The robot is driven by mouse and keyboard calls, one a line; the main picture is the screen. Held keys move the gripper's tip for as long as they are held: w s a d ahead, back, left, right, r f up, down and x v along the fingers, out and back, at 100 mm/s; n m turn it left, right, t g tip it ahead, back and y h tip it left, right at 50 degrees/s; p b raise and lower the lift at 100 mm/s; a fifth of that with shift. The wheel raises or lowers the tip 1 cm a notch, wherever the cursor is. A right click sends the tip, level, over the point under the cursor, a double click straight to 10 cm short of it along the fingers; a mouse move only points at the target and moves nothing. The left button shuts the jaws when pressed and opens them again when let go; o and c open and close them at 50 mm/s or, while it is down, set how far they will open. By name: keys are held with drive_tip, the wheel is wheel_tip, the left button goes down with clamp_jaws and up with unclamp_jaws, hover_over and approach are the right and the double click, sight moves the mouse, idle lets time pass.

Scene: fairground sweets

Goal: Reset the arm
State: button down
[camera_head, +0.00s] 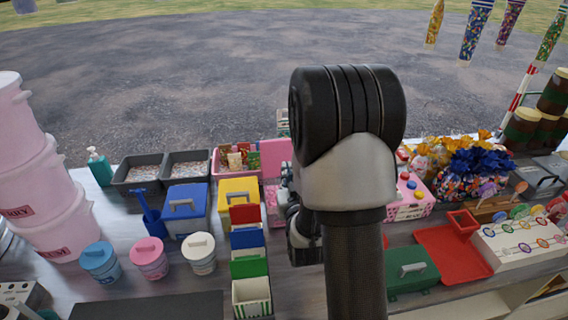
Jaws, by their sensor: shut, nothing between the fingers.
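My arm (347,175) rises upright through the middle of the head view, with a black ribbed joint at the top and a grey-white link below it. Darker parts of my arm show at its left side, low over the counter. My gripper's fingers cannot be made out; the arm's links stand in front of that area. Nothing held is visible.
A crowded counter spreads around the arm. Left are pink tubs (45,195), lidded pots (149,258), a blue box (186,208) and a yellow box (238,195). Right are a green box (411,271), a red tray (455,253) and jars (523,128). Sweet bags (475,35) hang upper right.

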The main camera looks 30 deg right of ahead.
drive_tip(key=shift+s+a, duration=0.1)
drive_tip(key=shift+s, duration=0.15)
